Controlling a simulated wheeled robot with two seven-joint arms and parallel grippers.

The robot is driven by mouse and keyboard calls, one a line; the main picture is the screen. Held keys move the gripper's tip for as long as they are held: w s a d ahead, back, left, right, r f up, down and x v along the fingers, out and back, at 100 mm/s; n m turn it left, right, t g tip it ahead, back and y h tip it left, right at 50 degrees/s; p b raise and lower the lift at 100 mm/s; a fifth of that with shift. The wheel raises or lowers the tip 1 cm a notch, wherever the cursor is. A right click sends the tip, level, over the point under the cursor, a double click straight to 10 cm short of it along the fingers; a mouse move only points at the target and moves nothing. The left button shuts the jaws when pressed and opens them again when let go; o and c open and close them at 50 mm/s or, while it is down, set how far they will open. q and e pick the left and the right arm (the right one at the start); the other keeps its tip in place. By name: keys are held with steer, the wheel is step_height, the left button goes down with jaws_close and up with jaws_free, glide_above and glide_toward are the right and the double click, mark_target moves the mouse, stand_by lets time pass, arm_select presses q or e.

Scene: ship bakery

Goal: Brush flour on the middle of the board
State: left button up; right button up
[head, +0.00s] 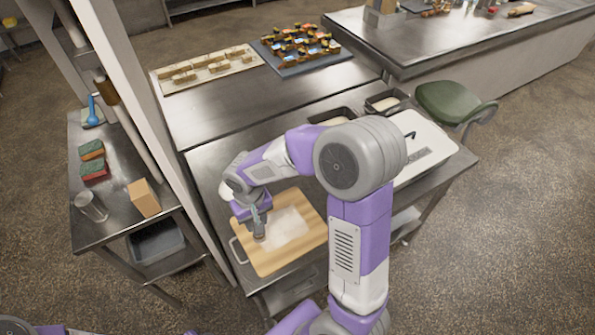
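A light wooden board (268,262) lies on the near end of the steel counter. A white patch of flour (287,226) covers its middle and stretches toward the right. My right gripper (258,218) points down over the left part of the board, at the flour's left edge. It appears shut on a small brush (259,234), whose lower end is at or just above the board; contact is hard to tell. My arm hides part of the counter behind the board. My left gripper is out of view.
A white bin (432,140) and dark trays with pale contents (385,102) stand at the right of the counter. A green stool (449,101) is beyond them. A post (140,110) and a side table with sponges (93,168), a glass (91,207) and a box (144,198) are left.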

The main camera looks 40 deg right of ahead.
steer(key=shift+r+p, duration=0.75)
steer(key=shift+r, duration=0.55)
